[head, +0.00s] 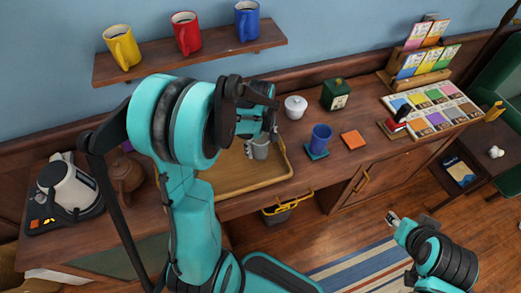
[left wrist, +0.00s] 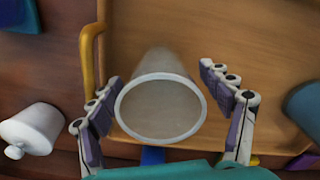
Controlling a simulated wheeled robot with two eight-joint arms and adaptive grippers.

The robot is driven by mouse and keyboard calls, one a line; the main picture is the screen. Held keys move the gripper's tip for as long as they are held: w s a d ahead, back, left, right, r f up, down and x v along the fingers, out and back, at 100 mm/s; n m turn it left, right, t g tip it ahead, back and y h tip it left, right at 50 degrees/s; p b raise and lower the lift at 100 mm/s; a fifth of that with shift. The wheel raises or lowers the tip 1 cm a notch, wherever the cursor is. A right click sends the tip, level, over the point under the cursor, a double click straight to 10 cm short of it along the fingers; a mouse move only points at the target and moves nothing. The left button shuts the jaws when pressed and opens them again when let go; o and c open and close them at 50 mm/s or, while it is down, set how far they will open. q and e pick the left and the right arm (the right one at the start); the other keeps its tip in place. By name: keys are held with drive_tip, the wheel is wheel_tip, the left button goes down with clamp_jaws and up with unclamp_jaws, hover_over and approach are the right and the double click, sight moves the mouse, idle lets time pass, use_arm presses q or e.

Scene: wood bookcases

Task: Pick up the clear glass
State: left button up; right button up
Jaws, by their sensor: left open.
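The clear glass (head: 261,149) stands on the wooden tray (head: 235,187), near its back right part. In the left wrist view the glass (left wrist: 160,108) shows its round rim, and it looks empty. My left gripper (head: 262,138) is over the glass, and its arm hides part of the tray. In the left wrist view my left gripper (left wrist: 160,82) is open, with one finger on each side of the glass and gaps between fingers and rim. My right gripper (head: 395,220) is low at the right, away from the counter; its jaws are too small to read.
A white lidded jar (head: 295,107) and a blue cup (head: 320,138) on a teal coaster stand right of the tray. An orange coaster (head: 353,139) and a green box (head: 335,94) are farther right. A kettle (head: 66,190) and brown teapot (head: 125,174) stand left. A mug shelf (head: 215,50) hangs above.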

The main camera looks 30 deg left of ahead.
use_arm(q)
drive_tip(key=shift+r, duration=0.15)
drive_tip(key=c, duration=1.4)
drive_tip(key=shift+c, duration=0.2)
